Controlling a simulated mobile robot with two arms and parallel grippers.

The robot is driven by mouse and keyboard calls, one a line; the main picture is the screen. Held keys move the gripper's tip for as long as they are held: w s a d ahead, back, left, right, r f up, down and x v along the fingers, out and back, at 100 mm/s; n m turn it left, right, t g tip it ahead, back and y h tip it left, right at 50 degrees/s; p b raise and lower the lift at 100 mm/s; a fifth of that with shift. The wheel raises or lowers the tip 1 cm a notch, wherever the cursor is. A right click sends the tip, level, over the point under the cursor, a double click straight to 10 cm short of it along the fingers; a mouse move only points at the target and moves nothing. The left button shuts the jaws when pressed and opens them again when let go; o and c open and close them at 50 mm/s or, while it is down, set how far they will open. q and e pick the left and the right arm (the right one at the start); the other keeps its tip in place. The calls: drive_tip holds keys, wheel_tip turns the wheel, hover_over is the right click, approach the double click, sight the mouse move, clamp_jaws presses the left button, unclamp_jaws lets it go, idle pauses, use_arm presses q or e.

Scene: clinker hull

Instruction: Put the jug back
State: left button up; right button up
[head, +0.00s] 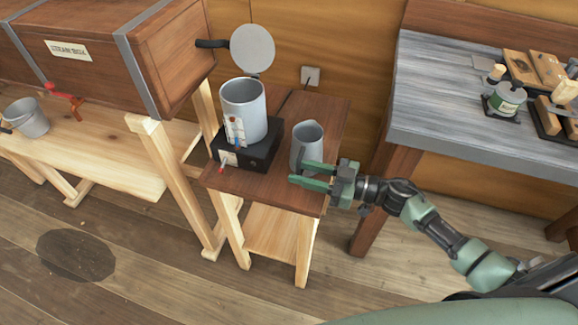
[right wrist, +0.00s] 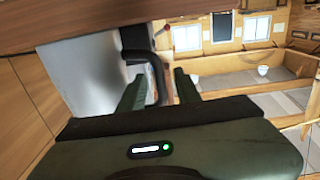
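The jug (head: 306,142), a grey metal vessel with a spout, stands upright on the right part of the small wooden table (head: 277,187). In the right wrist view the jug (right wrist: 90,75) fills the left side, with its dark handle (right wrist: 157,72) toward the fingers. My right gripper (head: 308,176) is at the near side of the jug, low by the handle. Its fingers (right wrist: 158,92) are apart, one on each side of the handle, with a visible gap on the right. The head view hides the handle behind the gripper. My left gripper is out of view.
Left of the jug, a tall metal pot (head: 243,108) stands on a black heater (head: 262,152). A grey workbench (head: 440,105) with tools is at right. A bucket (head: 28,117) stands far left.

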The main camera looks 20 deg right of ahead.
drive_tip(key=v, duration=0.8)
drive_tip(key=shift+p, duration=0.45)
drive_tip(key=shift+a, duration=0.1)
drive_tip(key=shift+c, duration=0.3)
